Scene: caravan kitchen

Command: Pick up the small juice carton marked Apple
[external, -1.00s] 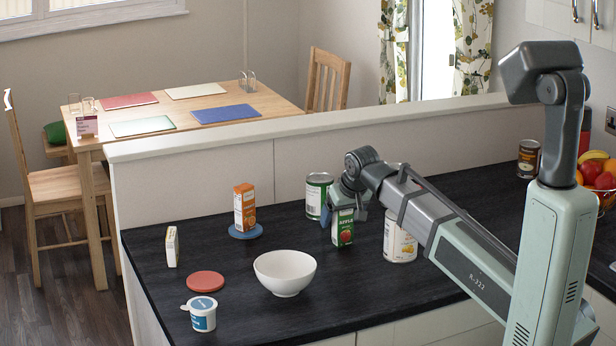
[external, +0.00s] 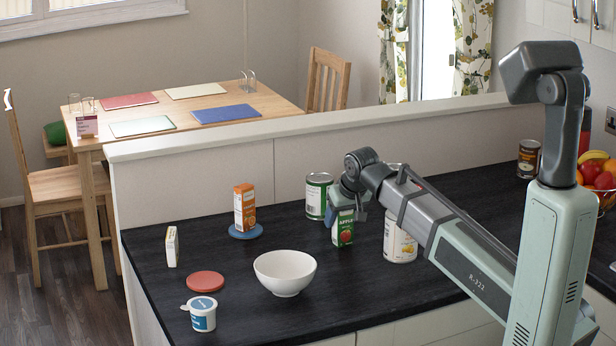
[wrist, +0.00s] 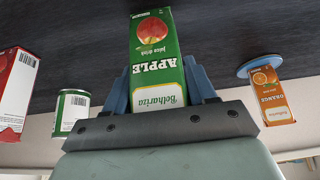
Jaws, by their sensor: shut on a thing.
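The small green juice carton marked Apple (external: 343,231) stands upright on the dark counter, right of the white bowl. In the wrist view the Apple carton (wrist: 155,60) fills the space between my fingers, its label upside down in the picture. My gripper (external: 345,209) is shut on the carton from behind and above. In the wrist view the blue fingers of my gripper (wrist: 158,88) press against both its sides. Whether its base touches the counter is hard to tell.
An orange carton (external: 244,207) stands on a blue coaster (external: 246,232). A white bowl (external: 285,272), red coaster (external: 205,282), tub (external: 202,314) and small pale box (external: 172,247) stand to the left.

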